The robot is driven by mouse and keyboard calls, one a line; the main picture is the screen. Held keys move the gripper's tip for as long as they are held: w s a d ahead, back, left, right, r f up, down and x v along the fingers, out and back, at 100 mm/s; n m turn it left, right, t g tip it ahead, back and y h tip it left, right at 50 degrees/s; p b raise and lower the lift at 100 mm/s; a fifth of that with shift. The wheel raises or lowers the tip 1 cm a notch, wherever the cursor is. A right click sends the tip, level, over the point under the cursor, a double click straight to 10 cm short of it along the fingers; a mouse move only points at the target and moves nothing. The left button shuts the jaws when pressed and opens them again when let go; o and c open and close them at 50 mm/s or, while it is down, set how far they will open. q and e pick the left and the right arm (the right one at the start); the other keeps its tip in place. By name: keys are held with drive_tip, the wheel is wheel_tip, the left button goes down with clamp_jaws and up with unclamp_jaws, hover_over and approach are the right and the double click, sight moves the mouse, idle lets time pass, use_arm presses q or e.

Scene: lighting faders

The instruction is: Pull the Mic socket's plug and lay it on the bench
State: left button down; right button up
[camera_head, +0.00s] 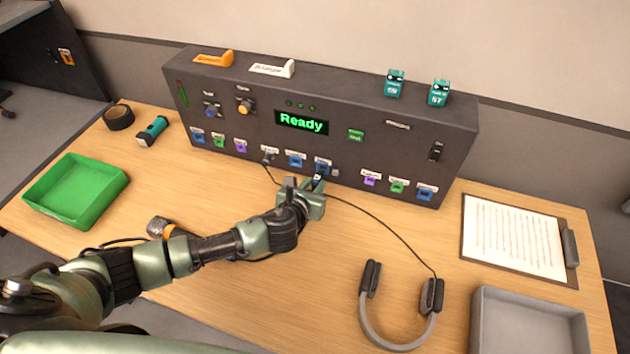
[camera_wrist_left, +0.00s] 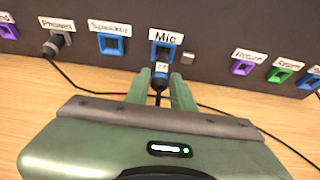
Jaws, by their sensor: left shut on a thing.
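The Mic socket (camera_wrist_left: 165,44) is a blue-framed opening under a white "Mic" label on the dark console front. Its plug (camera_wrist_left: 161,70), dark with a pale blue tag, is at the socket's lower part in the left wrist view. I cannot tell whether its tip is still inside. My left gripper (camera_wrist_left: 157,88) is shut on the plug, with a green finger on each side. In the head view the left gripper (camera_head: 318,184) is close against the console (camera_head: 320,95) and hides most of the plug. The bench (camera_head: 225,270) is light wood. My right gripper is not in view.
A black plug (camera_wrist_left: 57,44) sits in the Phones socket to the left. A thin cable runs past my gripper to the headphones (camera_head: 395,335). A green tray (camera_head: 40,208), clipboard (camera_head: 515,238) and grey tray (camera_head: 530,299) stand around. Bare wood lies between gripper and clipboard.

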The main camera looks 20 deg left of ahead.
use_arm(q)
drive_tip(key=shift+s+p, duration=0.7)
drive_tip(key=shift+s, duration=0.95)
